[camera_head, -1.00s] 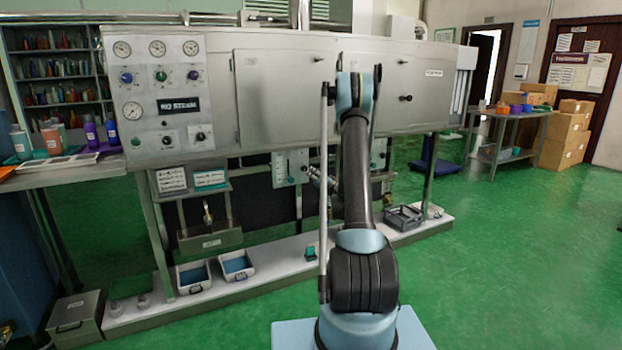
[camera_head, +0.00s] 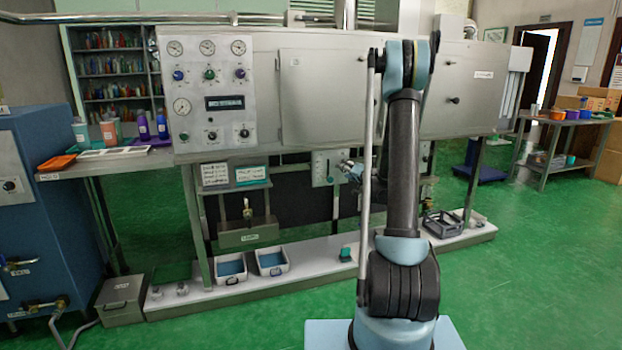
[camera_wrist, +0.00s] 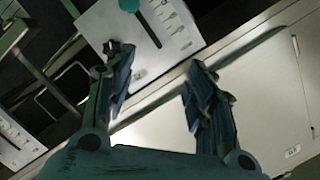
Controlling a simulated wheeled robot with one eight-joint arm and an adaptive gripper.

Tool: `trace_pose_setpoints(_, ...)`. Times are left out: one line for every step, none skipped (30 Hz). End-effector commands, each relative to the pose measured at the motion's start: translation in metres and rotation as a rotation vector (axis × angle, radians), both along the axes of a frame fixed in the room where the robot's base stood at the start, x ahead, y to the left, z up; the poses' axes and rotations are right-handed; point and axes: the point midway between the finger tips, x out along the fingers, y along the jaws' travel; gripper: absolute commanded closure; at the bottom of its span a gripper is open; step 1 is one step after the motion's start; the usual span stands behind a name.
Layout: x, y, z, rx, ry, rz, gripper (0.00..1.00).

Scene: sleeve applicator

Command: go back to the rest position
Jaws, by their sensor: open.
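My gripper (camera_wrist: 160,88) shows in the wrist view with its two blue-padded fingers spread apart and nothing between them.
A blue cabinet (camera_head: 45,220) with pipes stands at the left. A side table (camera_head: 100,168) holds bottles and an orange tray. Two white bins (camera_head: 271,262) sit on the low ledge. A table (camera_head: 565,122) stands at the right. Green floor is clear at the right front.

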Motion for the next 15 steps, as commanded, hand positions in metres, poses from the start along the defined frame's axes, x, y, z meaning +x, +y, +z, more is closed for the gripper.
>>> trace_pose_setpoints(-0.01,0.007,0.009,-0.018,0.014,0.019,0.5)
trace_pose_setpoints(-0.015,0.011,0.013,-0.029,0.022,0.029,0.5)
trace_pose_setpoints(-0.022,0.016,0.017,-0.044,0.035,0.044,0.5)
trace_pose_setpoints(-0.028,0.019,0.021,-0.056,0.044,0.056,0.5)
trace_pose_setpoints(-0.034,0.023,0.024,-0.067,0.053,0.065,0.5)
trace_pose_setpoints(-0.041,0.027,0.028,-0.081,0.066,0.079,0.5)
trace_pose_setpoints(-0.047,0.031,0.031,-0.093,0.076,0.09,0.5)
trace_pose_setpoints(-0.053,0.033,0.034,-0.106,0.086,0.099,0.5)
trace_pose_setpoints(-0.062,0.038,0.037,-0.119,0.1,0.111,0.5)
trace_pose_setpoints(-0.068,0.04,0.039,-0.131,0.111,0.121,0.5)
trace_pose_setpoints(-0.075,0.043,0.042,-0.143,0.121,0.13,0.5)
trace_pose_setpoints(-0.084,0.046,0.044,-0.158,0.136,0.143,0.5)
trace_pose_setpoints(-0.091,0.049,0.046,-0.17,0.147,0.151,0.5)
trace_pose_setpoints(-0.098,0.051,0.048,-0.181,0.158,0.159,0.5)
trace_pose_setpoints(-0.108,0.054,0.05,-0.196,0.172,0.172,0.5)
